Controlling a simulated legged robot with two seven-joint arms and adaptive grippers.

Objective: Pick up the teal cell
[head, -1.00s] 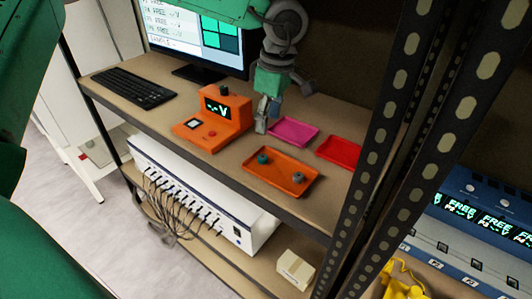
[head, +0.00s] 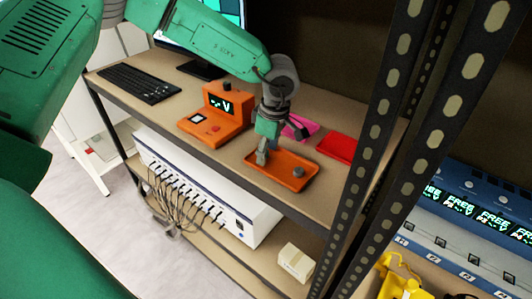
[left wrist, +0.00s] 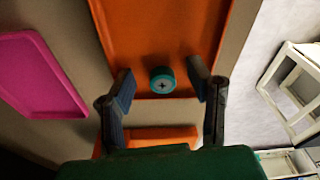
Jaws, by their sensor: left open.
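The teal cell (left wrist: 162,80) is a small round piece with a plus mark on top. It stands in the orange tray (left wrist: 130,35), near the tray's end in the left wrist view. My left gripper (left wrist: 161,85) is open, with one finger on each side of the cell and a gap on both sides. In the head view my left gripper (head: 262,156) is over the left part of the orange tray (head: 290,183) and hides the cell. My right gripper is not in view.
A grey cell (head: 298,172) stands in the tray's right part. A magenta tray (head: 300,129) and a red tray (head: 340,149) lie behind. An orange tester (head: 215,115) stands left. A perforated rack post (head: 375,130) rises at right.

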